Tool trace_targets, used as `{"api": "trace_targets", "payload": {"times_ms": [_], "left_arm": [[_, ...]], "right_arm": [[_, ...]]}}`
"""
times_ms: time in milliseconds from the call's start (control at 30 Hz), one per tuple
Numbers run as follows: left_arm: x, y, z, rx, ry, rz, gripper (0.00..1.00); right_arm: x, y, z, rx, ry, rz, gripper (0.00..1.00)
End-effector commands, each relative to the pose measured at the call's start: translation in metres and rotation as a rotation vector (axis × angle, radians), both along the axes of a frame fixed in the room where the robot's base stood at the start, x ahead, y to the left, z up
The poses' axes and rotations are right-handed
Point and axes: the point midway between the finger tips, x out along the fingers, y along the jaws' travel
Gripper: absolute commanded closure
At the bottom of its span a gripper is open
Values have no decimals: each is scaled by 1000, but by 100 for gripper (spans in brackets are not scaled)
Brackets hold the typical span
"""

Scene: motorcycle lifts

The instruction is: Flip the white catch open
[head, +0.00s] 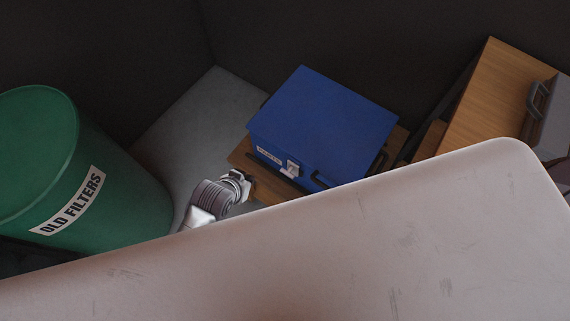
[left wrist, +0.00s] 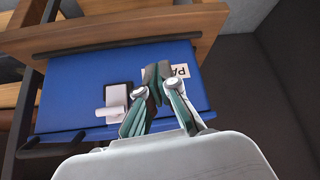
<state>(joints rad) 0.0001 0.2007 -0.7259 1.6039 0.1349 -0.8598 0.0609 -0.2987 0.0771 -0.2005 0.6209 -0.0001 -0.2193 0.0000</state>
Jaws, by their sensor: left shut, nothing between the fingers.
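A closed blue box (head: 325,122) stands on a wooden surface in the head view, with a label and a white catch (head: 291,168) on its front. In the left wrist view the blue box (left wrist: 75,95) fills the middle, and the white catch (left wrist: 114,101) shows as a plate with a small lever sticking out to the left. My left gripper (left wrist: 157,82) is shut and empty, its fingertips just right of the catch and over the edge of the label (left wrist: 181,72). In the head view the left gripper (head: 246,184) is left of the catch. My right gripper is not in view.
A green bin (head: 110,205) marked OLD FILTERS stands at the left. A large pale panel (head: 330,250) covers the lower head view. Black handles (head: 321,180) stick out from the box. A wooden cabinet (head: 495,95) stands at the right.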

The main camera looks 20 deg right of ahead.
Motion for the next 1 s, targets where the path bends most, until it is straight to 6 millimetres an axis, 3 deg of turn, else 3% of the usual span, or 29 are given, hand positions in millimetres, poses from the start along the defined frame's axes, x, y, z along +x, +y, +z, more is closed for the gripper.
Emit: {"api": "trace_targets", "payload": {"times_ms": [33,100,200,300,733,1000], "left_arm": [[0,-22,38,-24,-35,-56,100],[-7,-42,76,-43,-62,-119,100],[-21,-61,113,-63,-86,-185,100],[-30,-70,132,-72,-99,-223,100],[-33,-73,138,-76,-101,-235,100],[-18,-92,111,-75,-101,-234,100]], "right_arm": [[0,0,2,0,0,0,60],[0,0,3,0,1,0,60],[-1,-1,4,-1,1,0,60],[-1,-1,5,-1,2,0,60],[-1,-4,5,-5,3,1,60],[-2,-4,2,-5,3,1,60]]}}
